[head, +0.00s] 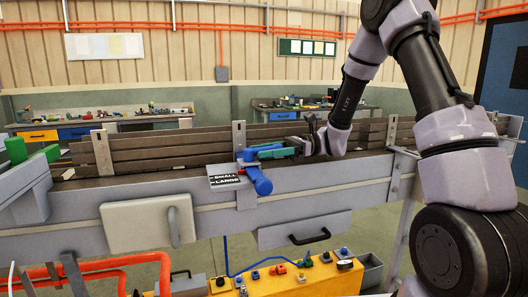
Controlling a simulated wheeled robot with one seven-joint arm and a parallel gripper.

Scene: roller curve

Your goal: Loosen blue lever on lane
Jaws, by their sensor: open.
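The blue lever (259,181) is on the lane (330,180), at a metal upright on its near side wall. Its thick blue handle slants down and to the right, toward me. My gripper (252,152) reaches in from the right, just above and behind the handle, with its green fingers pointing left. The gripper is open. Its fingertips overlap the top of the lever in this view; I cannot tell whether they touch it. The far finger and the lever's pivot are partly hidden.
Brown boards (180,146) line the lane's far side. A grey handled box (148,222) hangs on the front. A yellow control panel (290,278) with buttons stands below.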

